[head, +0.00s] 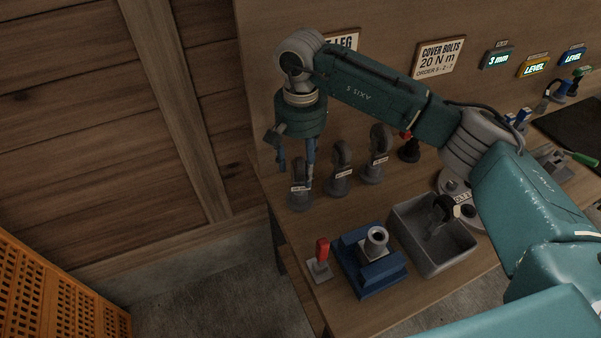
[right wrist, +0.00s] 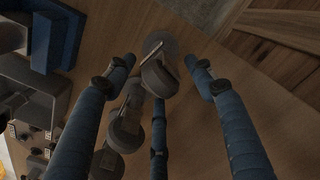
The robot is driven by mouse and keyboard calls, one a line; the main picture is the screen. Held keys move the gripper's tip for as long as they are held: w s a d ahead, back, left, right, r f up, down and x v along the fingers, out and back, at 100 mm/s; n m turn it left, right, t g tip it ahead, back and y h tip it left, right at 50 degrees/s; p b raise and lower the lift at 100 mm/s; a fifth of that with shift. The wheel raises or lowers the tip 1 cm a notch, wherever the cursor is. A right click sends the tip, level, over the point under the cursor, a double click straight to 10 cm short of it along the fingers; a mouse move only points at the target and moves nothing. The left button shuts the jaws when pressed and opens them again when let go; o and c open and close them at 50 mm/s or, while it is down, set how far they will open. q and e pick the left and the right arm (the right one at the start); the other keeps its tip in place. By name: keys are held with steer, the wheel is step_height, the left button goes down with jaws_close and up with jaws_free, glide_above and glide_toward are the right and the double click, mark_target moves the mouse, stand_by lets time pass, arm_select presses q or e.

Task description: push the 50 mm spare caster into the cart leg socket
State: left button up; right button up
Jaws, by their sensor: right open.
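Three grey casters stand in a row on the bench with small labels on their bases that I cannot read: a front-left one (head: 299,199), a middle one (head: 341,172) and a back one (head: 377,156). I cannot tell which is the 50 mm one. My right gripper (head: 296,170) points down at the front-left caster, its fingers open around it. In the right wrist view this caster (right wrist: 160,72) shows between the spread fingertips (right wrist: 160,68). The cart leg socket (head: 376,238), a pale round tube, stands upright in a blue vise (head: 368,277). My left gripper is out of view.
A grey bin (head: 432,262) with a dark wheeled part in it stands right of the vise. A red-handled piece (head: 321,254) stands left of the vise. A sign (head: 439,57) hangs on the wall behind. An orange crate (head: 50,290) is at lower left.

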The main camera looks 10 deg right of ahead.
mark_target(300, 177)
step_height(300, 177, down, 4)
steer(key=shift+s+a+r+p, duration=0.15)
steer(key=shift+r+p, duration=0.1)
steer(key=shift+p, duration=0.9)
steer(key=shift+f, duration=0.7)
jaws_close()
